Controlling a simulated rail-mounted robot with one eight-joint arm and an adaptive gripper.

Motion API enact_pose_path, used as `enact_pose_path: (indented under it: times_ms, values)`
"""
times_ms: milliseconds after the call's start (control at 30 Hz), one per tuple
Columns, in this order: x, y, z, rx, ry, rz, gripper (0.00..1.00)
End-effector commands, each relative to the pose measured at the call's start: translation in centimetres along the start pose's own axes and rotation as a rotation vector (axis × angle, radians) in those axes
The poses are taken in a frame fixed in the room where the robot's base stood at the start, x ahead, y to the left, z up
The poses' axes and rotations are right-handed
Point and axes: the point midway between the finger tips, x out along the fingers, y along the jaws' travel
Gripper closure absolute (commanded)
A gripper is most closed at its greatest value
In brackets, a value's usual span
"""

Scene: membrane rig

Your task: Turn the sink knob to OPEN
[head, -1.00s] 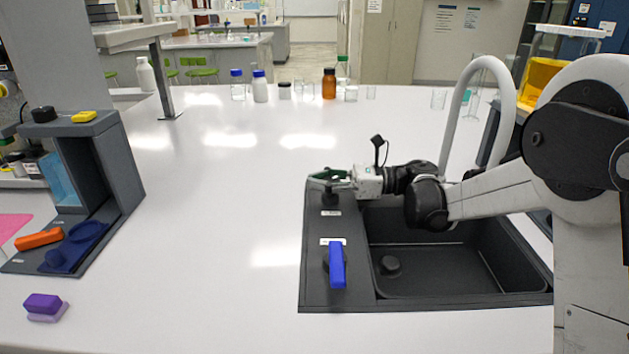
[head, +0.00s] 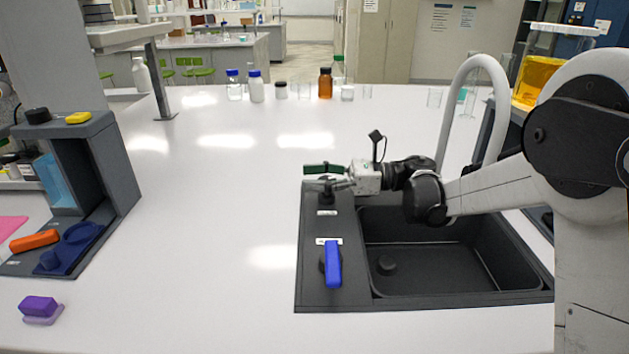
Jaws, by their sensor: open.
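The dark sink (head: 450,290) is set in the white bench, with a grey panel along its left side. A small black knob (head: 327,194) stands at the panel's far end above a small white label (head: 327,212). A blue lever handle (head: 333,264) stands nearer on the panel, below another label; the lettering is too small to read. My gripper (head: 322,176) reaches in from the right, over the black knob. Its fingers are open, one with a green part showing. The fingers hide the knob's top, and I cannot tell whether they touch it.
A tall white curved faucet (head: 455,90) rises behind my arm. Several bottles and glass jars, one brown (head: 325,83), stand along the far edge. A dark stand (head: 110,175) with orange, blue and yellow items is at left. The bench between is clear.

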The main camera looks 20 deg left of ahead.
Motion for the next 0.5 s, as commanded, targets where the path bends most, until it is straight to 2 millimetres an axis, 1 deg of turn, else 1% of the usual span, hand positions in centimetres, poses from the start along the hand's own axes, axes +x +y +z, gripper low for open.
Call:
enact_pose_path:
  times_ms: [300,500]
  values:
    - [-0.1,0.0,5.5,0.000,0.000,-0.001,0.56]
    - [-0.2,0.0,8.2,0.000,0.001,-0.002,0.56]
